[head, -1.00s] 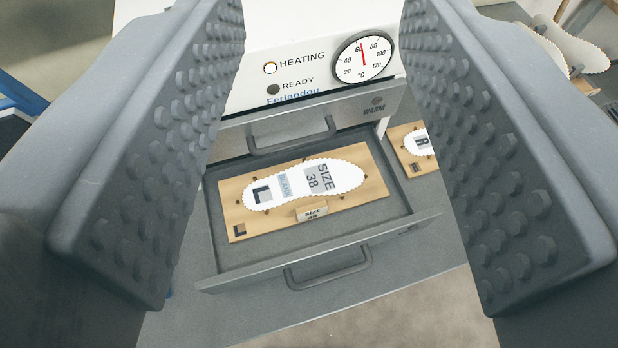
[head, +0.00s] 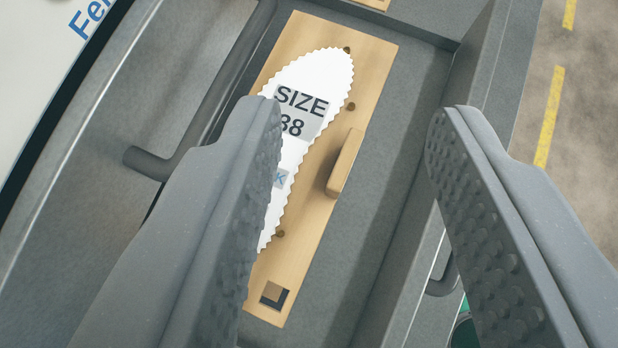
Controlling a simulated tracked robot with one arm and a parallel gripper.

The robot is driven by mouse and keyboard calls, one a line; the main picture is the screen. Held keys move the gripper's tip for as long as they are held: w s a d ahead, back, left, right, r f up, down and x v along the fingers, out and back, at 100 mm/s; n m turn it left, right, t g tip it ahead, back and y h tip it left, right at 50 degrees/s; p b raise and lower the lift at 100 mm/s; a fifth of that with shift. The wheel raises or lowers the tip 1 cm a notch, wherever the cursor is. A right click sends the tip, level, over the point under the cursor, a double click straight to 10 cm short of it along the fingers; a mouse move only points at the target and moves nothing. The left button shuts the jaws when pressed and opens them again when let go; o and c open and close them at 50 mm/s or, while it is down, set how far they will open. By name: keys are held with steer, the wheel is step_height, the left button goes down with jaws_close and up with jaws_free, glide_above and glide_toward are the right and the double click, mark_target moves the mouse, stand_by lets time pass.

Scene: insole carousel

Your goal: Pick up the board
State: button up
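The board (head: 365,75) is a light wooden plate lying in the open drawer, running from upper middle to lower middle of the head view. A white insole (head: 318,75) with a scalloped edge and a "SIZE 38" label lies on it. A small wooden block handle (head: 345,163) stands up from the board right of the insole. My gripper (head: 352,115) is open and empty, its fingers wide apart above the drawer. The left finger covers part of the insole and the board's left side. The right finger is over the drawer's right wall. Neither visibly touches the handle.
The drawer (head: 415,110) has grey walls around the board, with bare floor to the board's right. A drawer handle bar (head: 150,163) is at the left, beside the white machine (head: 40,70). Part of another wooden board (head: 375,3) shows at the top edge.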

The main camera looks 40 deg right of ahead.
mark_target(345, 166)
steer(key=a+f+m+g+h+b, duration=0.25)
steer(key=a+f+m, duration=0.2)
steer(key=f, duration=0.85)
steer(key=shift+n+h, duration=0.25)
steer(key=x, duration=0.8)
steer(key=shift+s+f+b, duration=0.1)
steer(key=shift+b, duration=0.3)
steer(key=shift+s+b+x, duration=0.2)
steer(key=shift+b+x, duration=0.65)
steer(key=shift+x, duration=1.75)
steer(key=shift+d, duration=0.1)
jaws_close()
